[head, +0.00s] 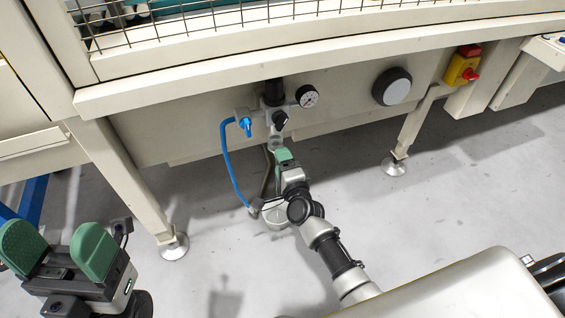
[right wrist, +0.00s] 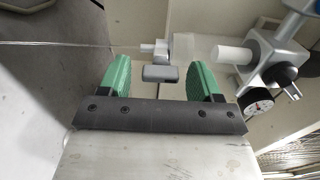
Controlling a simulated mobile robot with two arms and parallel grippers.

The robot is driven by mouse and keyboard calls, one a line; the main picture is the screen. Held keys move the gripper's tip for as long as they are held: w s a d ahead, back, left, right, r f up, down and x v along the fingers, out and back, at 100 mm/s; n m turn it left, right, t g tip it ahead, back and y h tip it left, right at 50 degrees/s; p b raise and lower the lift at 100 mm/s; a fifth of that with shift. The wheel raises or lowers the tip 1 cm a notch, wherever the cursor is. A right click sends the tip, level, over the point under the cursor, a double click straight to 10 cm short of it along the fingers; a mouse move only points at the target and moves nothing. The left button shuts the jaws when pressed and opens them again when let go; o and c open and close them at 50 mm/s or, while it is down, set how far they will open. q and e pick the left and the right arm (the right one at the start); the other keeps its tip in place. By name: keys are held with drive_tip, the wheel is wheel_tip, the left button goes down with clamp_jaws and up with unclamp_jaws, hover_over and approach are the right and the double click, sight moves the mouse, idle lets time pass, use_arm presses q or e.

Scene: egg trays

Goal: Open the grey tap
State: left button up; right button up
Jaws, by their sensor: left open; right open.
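The grey tap shows in the right wrist view as a small valve with a flat grey handle (right wrist: 160,74). The handle sits between the two green fingers of my right gripper (right wrist: 158,80), with a gap on each side. In the head view my right gripper (head: 283,157) is just under the air unit (head: 273,115), and it hides most of the tap there. My right gripper is open. My left gripper (head: 57,250) is open and empty, above the floor at the lower left, far from the tap.
A pressure gauge (head: 307,96) and a blue hose (head: 226,165) are on the air unit, under the machine's beige frame (head: 230,72). A black round knob (head: 392,87) and a red-yellow switch (head: 463,66) are further right. Machine legs (head: 127,185) stand on open grey floor.

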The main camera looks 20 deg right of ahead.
drive_tip(key=s+p, duration=0.3)
drive_tip(key=s, duration=0.7)
drive_tip(key=shift+s+d, duration=0.2)
drive_tip(key=shift+s, duration=0.2)
